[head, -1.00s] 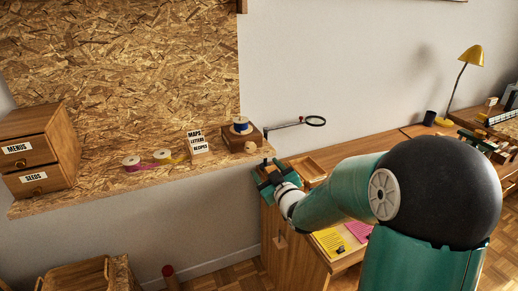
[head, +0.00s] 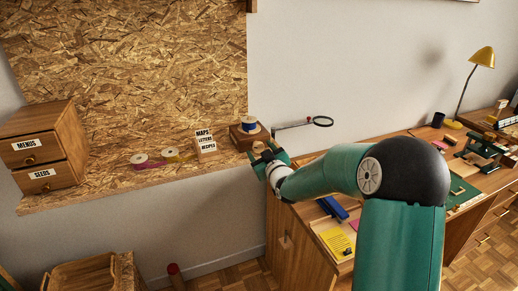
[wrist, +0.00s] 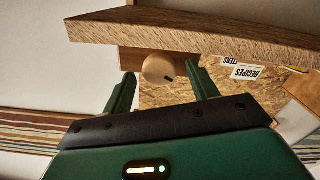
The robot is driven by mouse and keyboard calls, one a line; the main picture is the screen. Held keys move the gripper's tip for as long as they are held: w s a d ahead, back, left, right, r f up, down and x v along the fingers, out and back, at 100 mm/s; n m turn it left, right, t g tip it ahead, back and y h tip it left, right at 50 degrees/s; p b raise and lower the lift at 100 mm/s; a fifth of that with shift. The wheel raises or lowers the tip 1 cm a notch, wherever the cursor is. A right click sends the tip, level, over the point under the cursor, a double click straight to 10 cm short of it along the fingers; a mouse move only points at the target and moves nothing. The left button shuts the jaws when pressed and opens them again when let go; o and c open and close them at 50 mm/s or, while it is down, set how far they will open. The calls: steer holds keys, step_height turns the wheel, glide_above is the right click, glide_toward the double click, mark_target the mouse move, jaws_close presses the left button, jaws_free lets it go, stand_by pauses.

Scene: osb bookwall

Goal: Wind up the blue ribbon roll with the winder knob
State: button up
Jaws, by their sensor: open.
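The blue ribbon roll (head: 249,124) stands on a dark wooden winder box (head: 238,137) at the right end of the OSB shelf. The winder knob (wrist: 157,68) is a round pale wooden knob with a small dark mark, on the box's front. My gripper (head: 263,151) is in front of the box at the shelf edge. In the wrist view, which is upside down, its two green fingers stand open on either side of the knob, with gaps visible. The knob is largely hidden by my gripper in the head view. The roll is not visible in the wrist view.
The shelf edge (wrist: 200,31) runs close to the fingers. A magnifier (head: 322,121) juts out right. The desk (head: 290,245) is below my arm.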

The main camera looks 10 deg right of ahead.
steer(key=shift+w+a, duration=0.2)
steer(key=shift+w, duration=0.85)
steer(key=shift+c, duration=0.5)
steer(key=c, duration=0.9)
steer(key=shift+m, duration=0.4)
steer(key=m, duration=0.4)
steer(key=shift+d+m, duration=0.1)
steer(key=shift+m, duration=2.8)
